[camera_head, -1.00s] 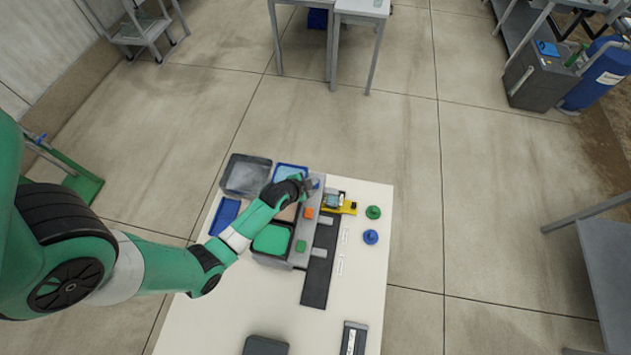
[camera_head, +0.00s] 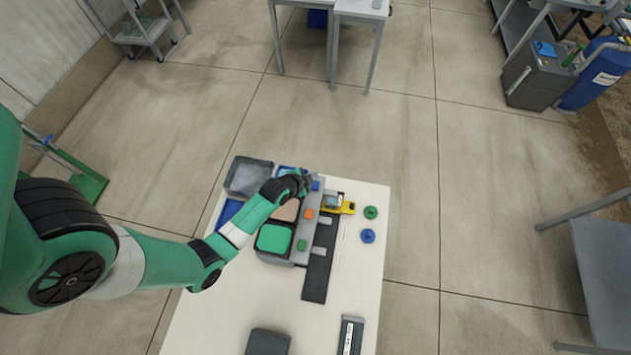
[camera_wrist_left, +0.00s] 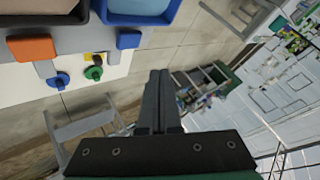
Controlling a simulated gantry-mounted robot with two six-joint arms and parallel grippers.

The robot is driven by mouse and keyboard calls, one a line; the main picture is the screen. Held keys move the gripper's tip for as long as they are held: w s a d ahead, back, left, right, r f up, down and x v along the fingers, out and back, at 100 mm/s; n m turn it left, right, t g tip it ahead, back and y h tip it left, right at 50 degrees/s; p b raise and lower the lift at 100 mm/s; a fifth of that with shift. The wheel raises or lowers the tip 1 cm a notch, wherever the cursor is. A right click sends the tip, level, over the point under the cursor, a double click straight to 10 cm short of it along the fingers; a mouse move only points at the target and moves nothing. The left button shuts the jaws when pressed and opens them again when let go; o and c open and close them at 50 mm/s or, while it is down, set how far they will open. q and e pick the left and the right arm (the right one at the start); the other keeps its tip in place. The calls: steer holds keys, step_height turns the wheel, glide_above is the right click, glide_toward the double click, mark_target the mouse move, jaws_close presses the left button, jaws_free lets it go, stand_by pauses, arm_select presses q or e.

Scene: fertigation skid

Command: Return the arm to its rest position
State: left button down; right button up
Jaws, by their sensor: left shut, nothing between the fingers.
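My green left arm comes in from the left in the head view and reaches over the white table (camera_head: 230,320). My left gripper (camera_head: 306,180) is at the far end of the grey fixture (camera_head: 300,257), above the table. In the left wrist view the dark fingers of the left gripper (camera_wrist_left: 160,85) are together with nothing between them, and floor and furniture show beyond. My right gripper is in neither view now.
The table holds a green-filled tray (camera_head: 274,238), a grey bin (camera_head: 248,177), an orange block (camera_head: 309,214), a yellow tool (camera_head: 347,208), a green knob (camera_head: 371,212) and a blue knob (camera_head: 367,236). The table's front left is clear.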

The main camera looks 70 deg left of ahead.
arm_select(q)
steer(key=shift+r, duration=0.45)
steer(key=shift+f, duration=0.15)
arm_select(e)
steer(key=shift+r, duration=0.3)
